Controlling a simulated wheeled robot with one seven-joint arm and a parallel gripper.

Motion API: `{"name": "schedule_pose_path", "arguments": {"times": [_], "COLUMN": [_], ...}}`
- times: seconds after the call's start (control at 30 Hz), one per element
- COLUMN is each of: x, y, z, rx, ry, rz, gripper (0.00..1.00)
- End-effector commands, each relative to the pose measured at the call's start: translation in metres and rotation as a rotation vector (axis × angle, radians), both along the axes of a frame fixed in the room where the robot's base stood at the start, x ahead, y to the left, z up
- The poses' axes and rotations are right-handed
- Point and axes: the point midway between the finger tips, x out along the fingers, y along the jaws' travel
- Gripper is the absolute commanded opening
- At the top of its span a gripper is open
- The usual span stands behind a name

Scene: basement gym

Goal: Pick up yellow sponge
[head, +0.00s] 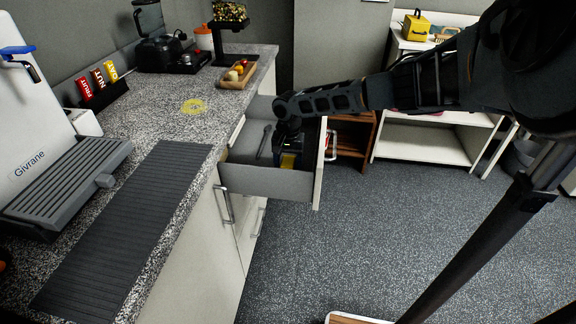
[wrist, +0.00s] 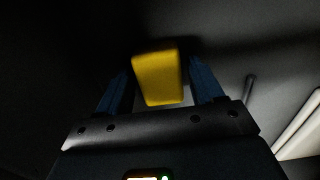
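The yellow sponge (wrist: 158,78) is between the two blue-grey fingers of my gripper (wrist: 160,80) in the wrist view. A narrow gap shows at its right side; contact on its left side is unclear in the dark. In the head view, my gripper (head: 289,155) reaches down into the open drawer (head: 262,182), and a bit of the yellow sponge (head: 288,162) shows at its tip. The fingers are spread wide, and the gripper hides most of the sponge in the head view.
A dark, slender utensil (head: 265,141) lies in the drawer left of my gripper; a dark rod (wrist: 249,90) shows in the wrist view. The speckled counter (head: 170,120) borders the drawer on the left. Open floor (head: 390,220) lies right of the drawer front (head: 319,165).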

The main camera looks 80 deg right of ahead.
Motion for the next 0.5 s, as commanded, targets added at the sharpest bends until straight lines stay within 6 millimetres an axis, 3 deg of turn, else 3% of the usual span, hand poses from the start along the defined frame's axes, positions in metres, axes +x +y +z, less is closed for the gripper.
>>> {"name": "schedule_pose_path", "arguments": {"times": [0.5], "x": [0.0000], "y": [-0.0002], "z": [0.0004], "rx": [0.000], "ry": [0.000], "rz": [0.000], "gripper": [0.19]}}
